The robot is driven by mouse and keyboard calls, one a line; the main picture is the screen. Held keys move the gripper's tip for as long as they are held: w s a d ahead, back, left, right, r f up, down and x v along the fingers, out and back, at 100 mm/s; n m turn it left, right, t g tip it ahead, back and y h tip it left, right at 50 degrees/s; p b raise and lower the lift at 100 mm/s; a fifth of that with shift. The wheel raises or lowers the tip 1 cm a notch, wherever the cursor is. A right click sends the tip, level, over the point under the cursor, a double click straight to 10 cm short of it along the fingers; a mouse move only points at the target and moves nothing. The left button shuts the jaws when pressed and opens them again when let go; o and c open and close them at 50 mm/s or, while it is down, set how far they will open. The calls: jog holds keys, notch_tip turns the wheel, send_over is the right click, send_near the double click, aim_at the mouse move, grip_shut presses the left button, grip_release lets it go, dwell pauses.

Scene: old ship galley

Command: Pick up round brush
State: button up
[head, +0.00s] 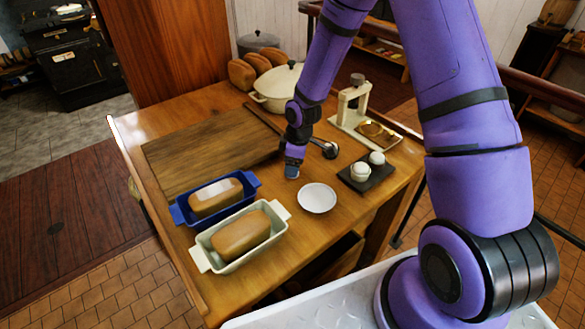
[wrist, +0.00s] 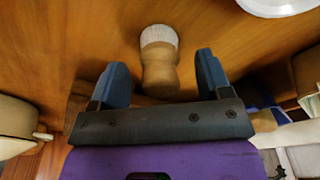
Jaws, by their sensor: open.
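The round brush (wrist: 160,70) shows in the wrist view, with pale bristles at its upper end and a short wooden handle. My gripper (wrist: 162,62) is open, with one blue finger on each side of the brush and a gap on both sides. The handle points back toward my palm. In the head view my gripper (head: 292,166) is low over the wooden table (head: 180,250), and I cannot make out the brush there.
A white bowl (head: 317,198) stands close to my gripper. A wooden board (head: 200,155) lies to the left, with blue (head: 180,214) and white (head: 205,250) loaf dishes in front. A dark slab (head: 352,182) with white round items is right. A cream pot (head: 270,95) stands behind.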

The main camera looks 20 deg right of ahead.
jog(key=shift+a+f, duration=0.15)
jog(key=shift+f, duration=1.05)
jog(key=c, duration=1.1)
jog(key=shift+o, duration=0.2)
jog(key=shift+w+r, duration=0.1)
jog(key=shift+r, duration=0.05)
notch_tip(320, 180, up, 10)
jog(key=shift+f, duration=0.1)
jog(key=shift+o, duration=1.4)
jog(key=shift+c, duration=0.6)
